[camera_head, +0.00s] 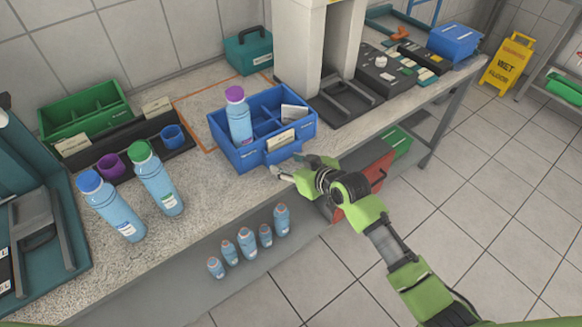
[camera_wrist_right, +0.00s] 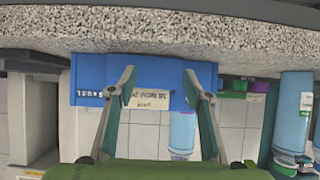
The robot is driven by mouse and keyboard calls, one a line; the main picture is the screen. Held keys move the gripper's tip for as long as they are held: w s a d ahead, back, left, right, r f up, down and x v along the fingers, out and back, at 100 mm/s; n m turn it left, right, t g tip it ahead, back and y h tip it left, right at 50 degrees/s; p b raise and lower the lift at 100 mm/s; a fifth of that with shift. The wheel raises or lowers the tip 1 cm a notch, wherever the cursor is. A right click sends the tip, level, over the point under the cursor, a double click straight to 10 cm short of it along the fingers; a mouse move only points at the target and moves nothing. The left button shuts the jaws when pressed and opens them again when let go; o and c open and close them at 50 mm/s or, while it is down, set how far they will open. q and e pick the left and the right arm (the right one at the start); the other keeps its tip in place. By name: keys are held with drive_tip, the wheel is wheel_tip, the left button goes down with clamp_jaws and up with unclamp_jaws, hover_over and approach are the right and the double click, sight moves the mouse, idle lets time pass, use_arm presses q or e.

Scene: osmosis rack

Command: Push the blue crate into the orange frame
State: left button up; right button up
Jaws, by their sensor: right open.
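The blue crate (camera_head: 251,158) stands on the counter in the middle of the head view. It holds a purple-capped bottle (camera_head: 239,118) and a white card. The orange frame (camera_head: 206,89) is a thin outline on the counter behind and left of the crate; the crate hides part of it. My right gripper (camera_head: 287,172) is open and empty at the counter's front edge, just in front of the crate. In the right wrist view, its fingers (camera_wrist_right: 158,78) are spread before the crate's labelled front (camera_wrist_right: 92,73); contact cannot be told. My left gripper is not in view.
A white column (camera_head: 299,50) stands behind right. A teal box (camera_head: 248,50) sits at the wall. Counter inside the frame looks bare.

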sight(256, 133)
drive_tip(key=shift+w+a+b, duration=0.35)
drive_tip(key=shift+w+a, duration=0.25)
drive_tip(key=shift+w, duration=0.2)
drive_tip(key=shift+w+a, duration=0.15)
drive_tip(key=shift+w, duration=0.05)
drive_tip(key=shift+w+a+b, duration=0.75)
drive_tip(key=shift+w+a, duration=0.15)
drive_tip(key=shift+w, duration=0.3)
drive_tip(key=shift+w+a+b, duration=0.7)
drive_tip(key=shift+w+a, duration=0.15)
drive_tip(key=shift+w, duration=0.35)
drive_tip(key=shift+w+a, duration=0.1)
drive_tip(key=shift+w+a+b, duration=0.75)
drive_tip(key=shift+w+b, duration=0.25)
drive_tip(key=shift+w, duration=0.05)
drive_tip(key=shift+w+a+b, duration=0.7)
drive_tip(key=shift+w+b, duration=0.3)
drive_tip(key=shift+w+a, duration=0.25)
drive_tip(key=shift+w, duration=0.05)
